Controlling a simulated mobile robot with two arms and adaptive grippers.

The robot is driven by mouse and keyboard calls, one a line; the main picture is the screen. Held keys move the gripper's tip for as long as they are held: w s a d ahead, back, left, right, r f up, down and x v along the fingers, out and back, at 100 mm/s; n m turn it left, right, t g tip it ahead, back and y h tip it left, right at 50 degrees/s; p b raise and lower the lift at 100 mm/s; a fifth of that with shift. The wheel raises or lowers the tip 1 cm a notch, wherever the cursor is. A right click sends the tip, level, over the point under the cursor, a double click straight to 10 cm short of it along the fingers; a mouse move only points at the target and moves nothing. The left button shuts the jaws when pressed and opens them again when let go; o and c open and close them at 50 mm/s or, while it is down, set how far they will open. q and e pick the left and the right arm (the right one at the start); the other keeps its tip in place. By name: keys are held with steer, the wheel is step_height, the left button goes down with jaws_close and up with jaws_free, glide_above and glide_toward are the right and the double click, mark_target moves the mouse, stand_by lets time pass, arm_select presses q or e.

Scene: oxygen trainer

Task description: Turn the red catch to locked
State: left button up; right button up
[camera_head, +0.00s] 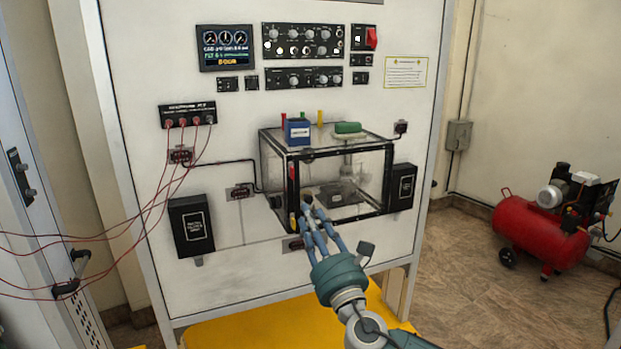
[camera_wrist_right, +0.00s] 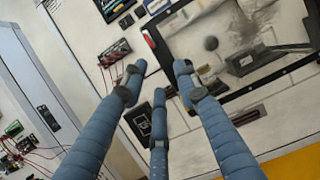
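A small red catch (camera_head: 292,171) sits on the left front upright of the clear, black-framed box (camera_head: 374,146) on the white panel. It also shows in the right wrist view as a short red piece (camera_wrist_right: 149,39) on the dark frame. I cannot read its locked or unlocked position. My right gripper (camera_head: 308,204) is in front of the box's lower left corner, just below the catch. My left gripper is not in view.
Blue (camera_head: 298,132) and green (camera_head: 348,128) items sit on the box top. Black boxes (camera_head: 191,224) (camera_head: 400,187) flank it. Red leads (camera_head: 160,195) hang at left. A red compressor (camera_head: 540,232) stands on the floor at right. A yellow surface (camera_head: 270,326) lies below.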

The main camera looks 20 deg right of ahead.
mark_target(289, 170)
steer(key=shift+n, duration=0.5)
steer(key=w+r+p, duration=0.1)
steer(key=w+r, duration=0.1)
steer(key=w, duration=0.1)
steer(key=w+r+p, duration=0.1)
steer(key=w+r, duration=0.1)
steer(key=w, duration=0.1)
steer(key=w+a+r+p, duration=0.1)
steer(key=w+r, duration=0.1)
steer(key=w, duration=0.1)
steer(key=shift+a+r, duration=0.1)
steer(key=shift+r, duration=0.05)
steer(key=shift+w, duration=0.2)
jaws_close()
